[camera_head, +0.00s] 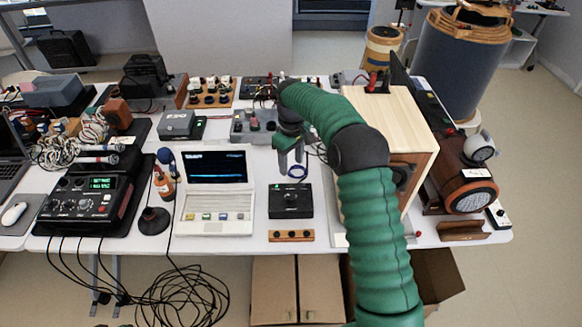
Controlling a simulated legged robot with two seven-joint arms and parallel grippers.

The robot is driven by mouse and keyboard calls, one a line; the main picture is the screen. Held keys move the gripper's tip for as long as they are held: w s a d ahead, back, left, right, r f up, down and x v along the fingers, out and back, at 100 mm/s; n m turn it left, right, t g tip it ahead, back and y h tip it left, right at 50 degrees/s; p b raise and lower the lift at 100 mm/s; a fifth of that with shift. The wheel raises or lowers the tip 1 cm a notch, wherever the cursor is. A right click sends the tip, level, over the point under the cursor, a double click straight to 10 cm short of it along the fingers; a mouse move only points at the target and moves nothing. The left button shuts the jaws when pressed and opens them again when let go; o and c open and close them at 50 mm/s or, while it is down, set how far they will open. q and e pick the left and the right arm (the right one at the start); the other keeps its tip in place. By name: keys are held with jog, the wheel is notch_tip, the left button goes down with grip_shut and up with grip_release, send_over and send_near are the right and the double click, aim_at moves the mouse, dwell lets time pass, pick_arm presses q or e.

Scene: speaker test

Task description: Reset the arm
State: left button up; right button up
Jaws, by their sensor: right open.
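My right arm, in a ribbed green sleeve with a dark elbow, reaches up from the bottom right over the table and bends toward the middle. My right gripper (290,160) hangs at its end, pointing down, with its greenish-grey fingers apart. I see nothing between the fingers. The gripper is above the table, behind a small black box (291,202) in the picture; its exact height I cannot tell. The forearm hides part of the wooden speaker box (400,115). My left gripper is not in view.
The white table (330,237) is crowded. A white laptop-like device (217,213), a black control box (85,203), a microphone (153,219) and a grey box (182,126) stand left. A round-faced wooden speaker (472,196) stands right. Cables (180,300) lie on the floor in front.

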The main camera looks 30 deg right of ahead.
jog(key=s+a+t, duration=0.1)
jog(key=s+a, duration=0.7)
jog(key=a, duration=0.3)
jog(key=s+a+f+m, duration=0.1)
jog(key=s+a, duration=0.1)
jog(key=s, duration=0.6)
jog(key=s+a+f+m+t, duration=0.1)
jog(key=s+a, duration=0.2)
jog(key=s, duration=0.5)
jog(key=shift+a+m+t, duration=0.3)
jog(key=shift+a+m, duration=0.05)
jog(key=shift+m, duration=0.05)
jog(key=shift+s+a+r, duration=0.1)
jog(key=shift+s+a, duration=0.1)
jog(key=shift+a, duration=0.05)
jog(key=shift+d, duration=0.15)
